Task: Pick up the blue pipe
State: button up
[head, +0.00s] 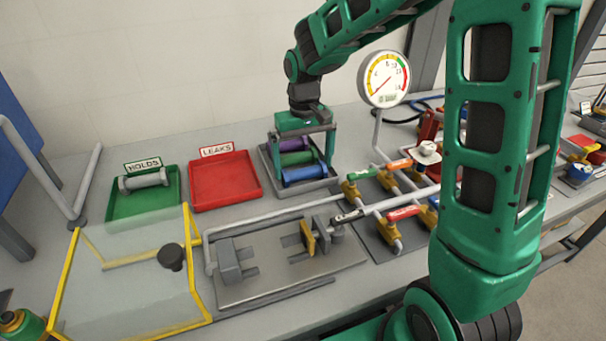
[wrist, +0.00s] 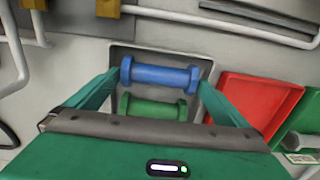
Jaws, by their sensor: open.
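The blue pipe (head: 304,174) lies in a grey tray (head: 268,163), in front of a green pipe (head: 299,158) and a purple pipe (head: 294,144). In the wrist view the blue pipe (wrist: 161,76) lies crosswise with flanged ends, beside the green pipe (wrist: 152,108). My gripper (head: 306,148) is above the tray with its fingers pointing down. In the wrist view my gripper (wrist: 156,86) is open. Its two fingers stand near the two ends of the blue pipe. I cannot tell whether they touch it. The purple pipe is hidden in the wrist view.
Left of the tray are a red LEAKS tray (head: 225,182), empty, and a green HOLDS tray (head: 120,205) with a grey pipe (head: 143,180). A pressure gauge (head: 383,79) and valve piping (head: 385,195) stand right. A clamp fixture (head: 290,265) and a yellow-framed clear guard (head: 130,280) are in front.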

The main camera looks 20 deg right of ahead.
jog(key=shift+f, duration=1.45)
jog(key=shift+c, duration=0.3)
jog(key=c, duration=1)
jog(key=shift+r, duration=0.1)
